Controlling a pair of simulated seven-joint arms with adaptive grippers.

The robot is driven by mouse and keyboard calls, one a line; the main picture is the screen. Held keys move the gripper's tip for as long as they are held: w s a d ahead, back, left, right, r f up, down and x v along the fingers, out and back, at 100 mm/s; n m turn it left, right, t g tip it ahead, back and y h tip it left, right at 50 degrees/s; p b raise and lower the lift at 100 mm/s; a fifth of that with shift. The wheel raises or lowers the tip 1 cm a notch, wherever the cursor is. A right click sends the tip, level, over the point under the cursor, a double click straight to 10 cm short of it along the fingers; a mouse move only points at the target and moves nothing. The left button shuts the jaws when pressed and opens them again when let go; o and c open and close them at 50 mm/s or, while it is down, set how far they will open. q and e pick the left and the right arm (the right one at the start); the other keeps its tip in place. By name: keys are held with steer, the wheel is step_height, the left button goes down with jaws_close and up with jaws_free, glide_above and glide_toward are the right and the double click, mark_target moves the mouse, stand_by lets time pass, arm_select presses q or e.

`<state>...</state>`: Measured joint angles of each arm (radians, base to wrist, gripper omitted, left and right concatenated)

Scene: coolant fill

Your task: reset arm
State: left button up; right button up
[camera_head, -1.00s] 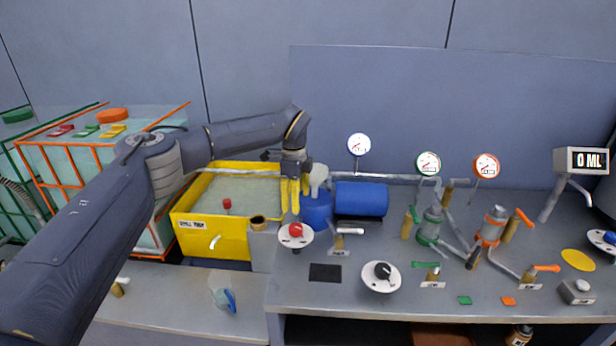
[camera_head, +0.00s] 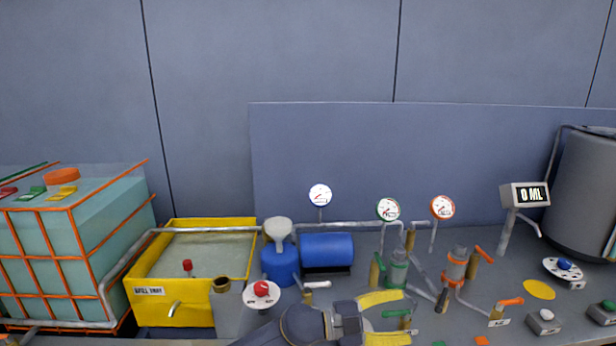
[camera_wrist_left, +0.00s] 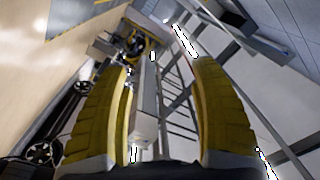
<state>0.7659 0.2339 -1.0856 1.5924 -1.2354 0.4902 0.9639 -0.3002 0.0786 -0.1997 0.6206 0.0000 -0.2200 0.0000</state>
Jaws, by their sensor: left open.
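My left gripper (camera_head: 388,318) shows at the bottom centre of the head view, its two yellow fingers spread and pointing right. It is open and empty. It is in front of the bench fittings and hides part of the bench there. In the left wrist view the open fingers (camera_wrist_left: 160,110) have nothing between them; beyond them is a background of rails and beams, with no bench in sight. My right gripper is not in view.
A yellow tray (camera_head: 147,316) and a caged tank (camera_head: 113,218) stand at left. A blue cylinder (camera_head: 326,250), gauges (camera_head: 388,209), green-handled and orange-handled valves, and a "0 ML" display (camera_head: 525,195) stand along the bench. A large grey tank (camera_head: 588,190) is at right.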

arm_select(q)
steer(key=w+a+f+n+t+y, duration=0.1)
steer(key=w+a+n+t+y, duration=0.2)
steer(key=a+n+t+y, duration=1.05)
steer(key=s+a+f+n+y, duration=0.3)
steer(key=a+f, duration=0.2)
steer(key=a, duration=0.6)
steer(key=s+a+f+n+y, duration=0.2)
steer(key=s+a+f+n, duration=0.3)
steer(key=a, duration=0.5)
steer(key=s+a+f+m+g+y, duration=0.15)
steer(key=s+a+f+g, duration=0.35)
steer(key=s+a, duration=0.5)
steer(key=s+a+f+g+y, duration=0.3)
steer(key=s+a+f, duration=0.35)
steer(key=s, duration=0.55)
steer(key=s+d+f+g+h, duration=0.1)
steer(key=d+f, duration=0.1)
steer(key=f, duration=1.4)
steer(key=s+d+f+g+h, duration=0.2)
steer(key=d+f, duration=0.1)
steer(key=f, duration=1.3)
steer(key=s+f+n+g+h, duration=0.1)
steer(key=s+f+n+g, duration=0.1)
steer(key=s+f, duration=1.7)
steer(key=shift+s+f+n+g, duration=0.4)
steer(key=shift+s+n, duration=0.1)
steer(key=shift+s, duration=0.7)
